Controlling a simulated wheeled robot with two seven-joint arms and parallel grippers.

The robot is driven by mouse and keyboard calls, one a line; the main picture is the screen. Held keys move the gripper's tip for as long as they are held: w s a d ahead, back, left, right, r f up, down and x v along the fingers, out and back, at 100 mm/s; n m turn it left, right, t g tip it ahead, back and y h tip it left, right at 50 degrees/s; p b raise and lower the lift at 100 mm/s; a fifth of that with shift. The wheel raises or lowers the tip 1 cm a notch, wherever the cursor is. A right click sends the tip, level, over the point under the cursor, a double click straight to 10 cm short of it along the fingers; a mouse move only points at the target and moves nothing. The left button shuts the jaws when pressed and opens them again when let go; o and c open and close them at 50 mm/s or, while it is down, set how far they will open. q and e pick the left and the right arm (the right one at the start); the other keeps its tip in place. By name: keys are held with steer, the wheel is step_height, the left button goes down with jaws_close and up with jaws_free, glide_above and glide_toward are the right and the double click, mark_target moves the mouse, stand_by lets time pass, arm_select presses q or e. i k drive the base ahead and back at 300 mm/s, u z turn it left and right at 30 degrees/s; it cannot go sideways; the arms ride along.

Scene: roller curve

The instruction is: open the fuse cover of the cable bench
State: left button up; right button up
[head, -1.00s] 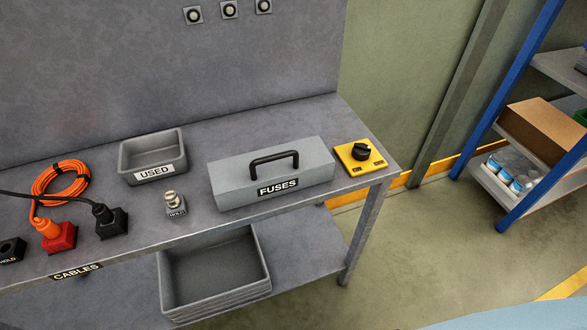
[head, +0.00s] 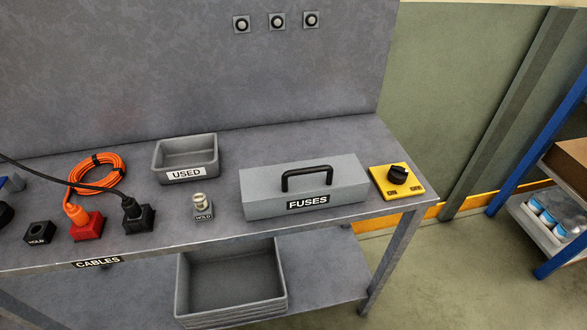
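The fuse cover (head: 267,190) is a grey box-like lid with a black arched handle (head: 307,178) on top and a FUSES label on its front. It sits closed on the right part of the cable bench (head: 229,234). What is under it is hidden. Neither of my grippers shows in the head view.
Right of the cover is a yellow plate with a black knob (head: 398,174). Left of it stand a small HOLD block with a metal piece (head: 201,207), a USED tray (head: 186,157), and black and red sockets (head: 88,226) with plugs and cables. A bin (head: 231,284) is below.

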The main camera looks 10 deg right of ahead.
mark_target(295, 187)
steer(key=z, duration=0.05)
steer(key=k, duration=0.4)
steer(key=z, duration=0.8)
steer(key=i, duration=1)
steer(key=u, duration=1)
